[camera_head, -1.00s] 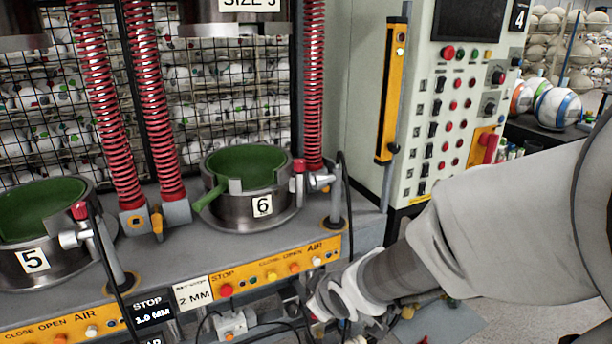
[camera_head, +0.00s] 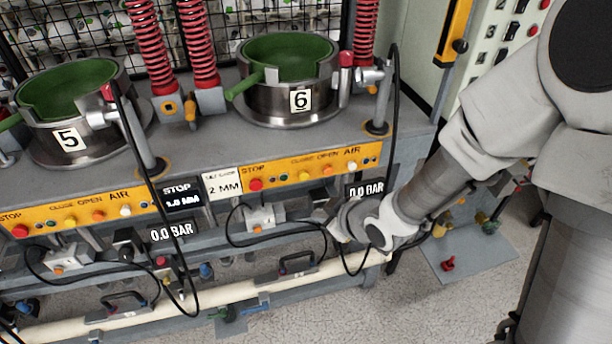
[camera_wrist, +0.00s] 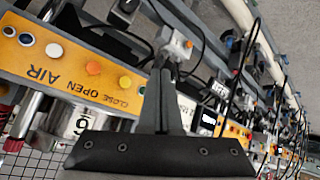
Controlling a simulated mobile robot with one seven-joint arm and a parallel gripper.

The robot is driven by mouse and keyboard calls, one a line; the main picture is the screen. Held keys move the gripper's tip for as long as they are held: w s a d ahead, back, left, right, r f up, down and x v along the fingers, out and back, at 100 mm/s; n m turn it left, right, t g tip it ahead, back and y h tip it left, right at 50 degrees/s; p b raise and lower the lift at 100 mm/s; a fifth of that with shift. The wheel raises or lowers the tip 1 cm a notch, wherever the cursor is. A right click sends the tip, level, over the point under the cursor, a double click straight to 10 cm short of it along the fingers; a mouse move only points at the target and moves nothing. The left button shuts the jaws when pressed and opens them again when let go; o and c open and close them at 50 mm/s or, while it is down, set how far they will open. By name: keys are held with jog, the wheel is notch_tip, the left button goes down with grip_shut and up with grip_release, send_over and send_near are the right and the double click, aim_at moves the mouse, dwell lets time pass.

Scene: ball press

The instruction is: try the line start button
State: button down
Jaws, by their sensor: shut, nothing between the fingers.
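I cannot read any label naming the line start button. The orange control strip of press 6 (camera_head: 310,172) carries several coloured buttons marked CLOSE, OPEN and AIR, and a red button (camera_head: 256,184) beside the word STOP. A small grey box (camera_head: 265,218) with an orange button (camera_head: 257,229) hangs below it; the box also shows in the wrist view (camera_wrist: 174,44). My gripper (camera_wrist: 165,68) is shut and empty in the wrist view, pointing toward the box, with the strip (camera_wrist: 70,72) to its left. Contact with any button cannot be told. In the head view my wrist is low, right of the box.
Press 5 (camera_head: 68,137) and its strip are at left. A control cabinet (camera_head: 505,65) with red buttons is cut off at upper right. Black hoses (camera_head: 318,228) loop in front of the bench, and a pale pipe (camera_head: 215,297) runs along below. Floor shows at lower right.

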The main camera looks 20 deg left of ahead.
aim_at(304, 176)
jog(key=shift+w, duration=0.1)
jog(key=w+a+p, duration=0.1)
jog(key=w+a, duration=0.3)
jog(key=w, duration=0.3)
jog(key=shift+w+a, duration=0.15)
jog(key=shift+a, duration=0.15)
jog(key=shift+w, duration=0.1)
dwell(1.8)
jog(key=shift+w+a, duration=0.2)
jog(key=shift+w, duration=0.1)
jog(key=shift+w+a, duration=0.25)
jog(key=shift+w, duration=0.15)
dwell(0.9)
jog(key=shift+s+d, duration=0.45)
jog(key=shift+s, duration=0.3)
